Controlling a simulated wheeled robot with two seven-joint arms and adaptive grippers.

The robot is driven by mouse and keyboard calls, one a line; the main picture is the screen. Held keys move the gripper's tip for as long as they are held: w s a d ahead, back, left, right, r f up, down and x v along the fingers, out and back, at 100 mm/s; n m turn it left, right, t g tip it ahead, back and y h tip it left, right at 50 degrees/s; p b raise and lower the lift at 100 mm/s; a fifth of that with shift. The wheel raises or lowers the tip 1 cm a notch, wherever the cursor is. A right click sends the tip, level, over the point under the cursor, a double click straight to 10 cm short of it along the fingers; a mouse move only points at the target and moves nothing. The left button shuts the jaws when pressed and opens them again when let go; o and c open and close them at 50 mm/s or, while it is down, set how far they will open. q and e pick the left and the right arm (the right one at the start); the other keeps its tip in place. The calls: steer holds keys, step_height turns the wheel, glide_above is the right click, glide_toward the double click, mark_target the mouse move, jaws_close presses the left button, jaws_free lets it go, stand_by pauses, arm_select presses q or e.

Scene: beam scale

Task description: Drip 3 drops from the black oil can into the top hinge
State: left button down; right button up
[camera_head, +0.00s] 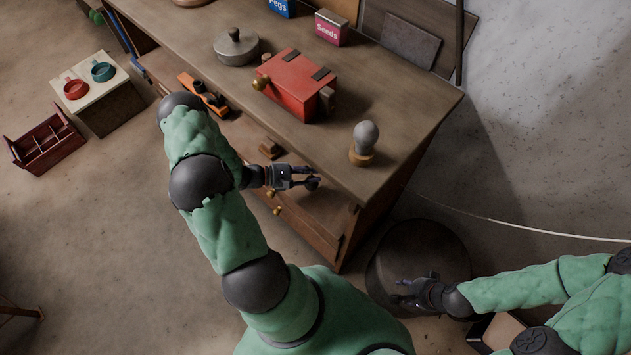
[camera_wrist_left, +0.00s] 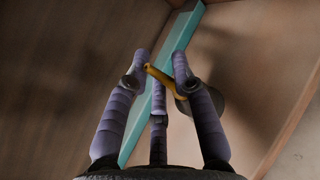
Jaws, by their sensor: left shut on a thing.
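My left gripper (camera_head: 303,178) is in front of the workbench's drawers and is shut on a small dark thing (camera_head: 313,184), which looks like the black oil can. In the left wrist view a thin brass spout (camera_wrist_left: 166,81) slants between the fingers, with a dark rounded body (camera_wrist_left: 214,101) partly hidden behind the right finger. Two small dark hinge-like fittings show at the right of the cabinet front, an upper one (camera_head: 354,208) and a lower one (camera_head: 340,242). The can is left of them and apart. My right gripper (camera_head: 405,291) is open and empty at the lower right.
The bench top (camera_head: 390,100) carries a red box (camera_head: 290,85), a lidded grey pot (camera_head: 236,48) and a grey bulb on a wooden base (camera_head: 365,138). Brass knobs (camera_head: 272,193) stick out of the front. A dark round stool-like thing (camera_head: 418,250) stands right of the cabinet.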

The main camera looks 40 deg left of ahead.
arm_select(q)
steer(key=shift+w+d+f, duration=0.1)
steer(key=shift+d+f, duration=0.2)
steer(key=shift+f, duration=0.05)
steer(key=f, duration=0.1)
steer(key=f+b, duration=0.1)
steer(key=f, duration=0.1)
steer(key=shift+w+d+f+b, duration=0.15)
steer(key=shift+d+f+b, duration=0.1)
steer(key=shift+b, duration=0.05)
steer(key=shift+r, duration=0.1)
steer(key=c, duration=1)
jaws_free()
steer(key=shift+c, duration=0.2)
steer(key=p+v, duration=0.2)
steer(key=v, duration=0.7)
steer(key=shift+v, duration=0.9)
